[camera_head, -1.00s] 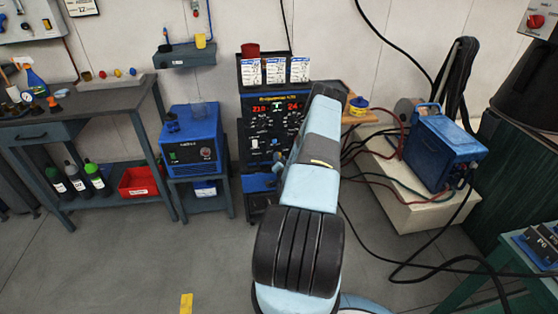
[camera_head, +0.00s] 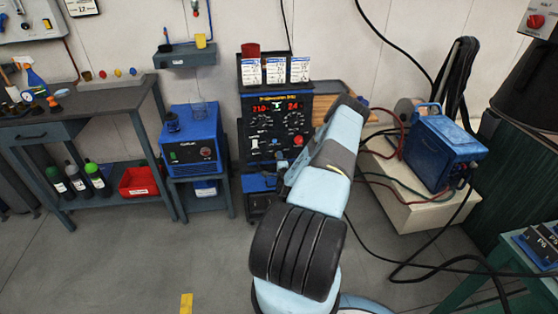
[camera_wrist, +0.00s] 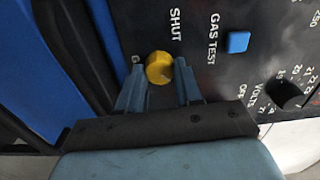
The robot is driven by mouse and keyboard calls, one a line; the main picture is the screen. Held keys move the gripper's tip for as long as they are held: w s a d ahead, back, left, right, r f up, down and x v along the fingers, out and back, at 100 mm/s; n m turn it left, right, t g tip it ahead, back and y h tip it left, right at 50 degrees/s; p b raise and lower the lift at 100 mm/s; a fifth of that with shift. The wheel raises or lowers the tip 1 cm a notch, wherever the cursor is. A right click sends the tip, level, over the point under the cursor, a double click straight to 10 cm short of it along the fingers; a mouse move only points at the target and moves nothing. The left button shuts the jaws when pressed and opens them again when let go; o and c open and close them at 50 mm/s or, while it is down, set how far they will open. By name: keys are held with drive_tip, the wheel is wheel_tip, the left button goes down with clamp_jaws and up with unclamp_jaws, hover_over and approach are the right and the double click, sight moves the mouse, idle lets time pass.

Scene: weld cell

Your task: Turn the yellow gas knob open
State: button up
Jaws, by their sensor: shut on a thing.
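The yellow gas knob (camera_wrist: 160,67) is round and sits on the dark panel of the welding machine (camera_wrist: 222,78). The word SHUT is printed beside it, and a blue GAS TEST button is to its right in the wrist view. My gripper (camera_wrist: 159,76) is shut on the knob, with one blue-grey finger on each side of it. In the head view the welding machine (camera_head: 262,104) stands at the wall, its display lit red. There the knob is hidden, and my arm covers the right part of the machine.
A blue unit (camera_head: 191,150) stands on a low stand left of the machine. A workbench (camera_head: 90,112) is further left. A blue power source (camera_head: 440,152) sits on a pale block at right, with cables on the floor.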

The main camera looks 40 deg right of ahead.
drive_tip(key=shift+d+f+m, duration=0.1)
drive_tip(key=shift+m, duration=0.3)
drive_tip(key=o, duration=1)
drive_tip(key=v, duration=1.4)
drive_tip(key=shift+d, duration=0.1)
drive_tip(key=shift+w, duration=0.1)
